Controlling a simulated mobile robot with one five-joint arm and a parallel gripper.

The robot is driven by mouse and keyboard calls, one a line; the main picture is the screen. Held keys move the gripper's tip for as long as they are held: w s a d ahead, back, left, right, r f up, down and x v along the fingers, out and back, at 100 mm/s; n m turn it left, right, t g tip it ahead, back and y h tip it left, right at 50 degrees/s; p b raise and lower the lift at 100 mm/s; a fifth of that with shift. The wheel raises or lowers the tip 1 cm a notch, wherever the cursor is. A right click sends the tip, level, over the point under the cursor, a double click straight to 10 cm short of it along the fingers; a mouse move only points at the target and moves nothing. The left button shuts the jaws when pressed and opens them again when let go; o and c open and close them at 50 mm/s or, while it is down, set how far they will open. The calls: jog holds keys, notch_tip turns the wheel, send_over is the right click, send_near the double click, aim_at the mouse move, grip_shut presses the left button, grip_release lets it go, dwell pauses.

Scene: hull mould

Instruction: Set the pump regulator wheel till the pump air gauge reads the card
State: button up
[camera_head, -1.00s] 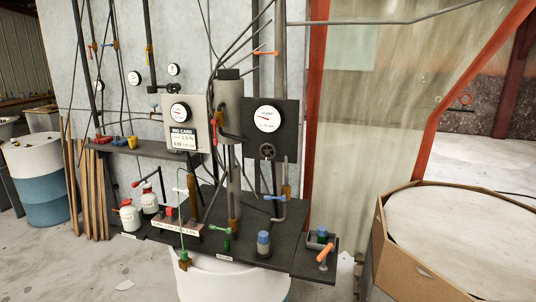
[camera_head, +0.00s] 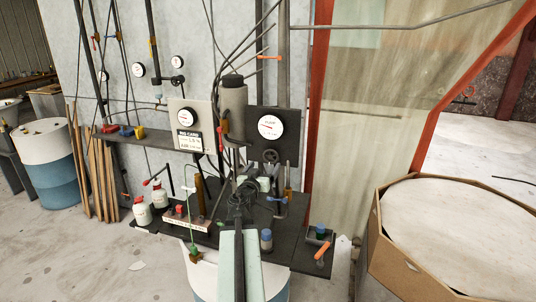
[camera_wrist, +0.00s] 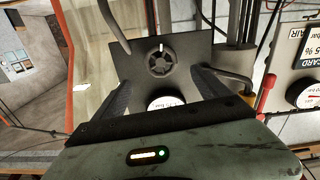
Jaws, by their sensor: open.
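The regulator wheel (camera_head: 271,156), a small dark handwheel, sits on the dark panel below the white pump air gauge (camera_head: 270,127). The gauge has a red needle; its reading is too small to make out. The rig card (camera_head: 189,140) is on the pale panel at left; its figures are blurred. My gripper (camera_head: 262,178) is just below the wheel in the head view. In the wrist view my gripper (camera_wrist: 162,82) is open and empty, its fingers spread to either side, with the wheel (camera_wrist: 160,62) beyond them, apparently untouched. The gauge (camera_wrist: 165,102) is partly hidden there.
A red lever (camera_wrist: 265,90) shows close to the right finger in the wrist view. Bottles (camera_head: 142,211), a blue-capped item (camera_head: 266,240) and an orange-handled tool (camera_head: 322,250) are on the bench.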

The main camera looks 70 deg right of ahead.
aim_at(270, 156)
jog(key=d, duration=0.7)
jog(key=shift+w+d+f, duration=0.1)
jog(key=shift+w+d, duration=0.25)
jog(key=shift+d, duration=0.05)
jog(key=c, duration=1.4)
jog(key=shift+a, duration=0.15)
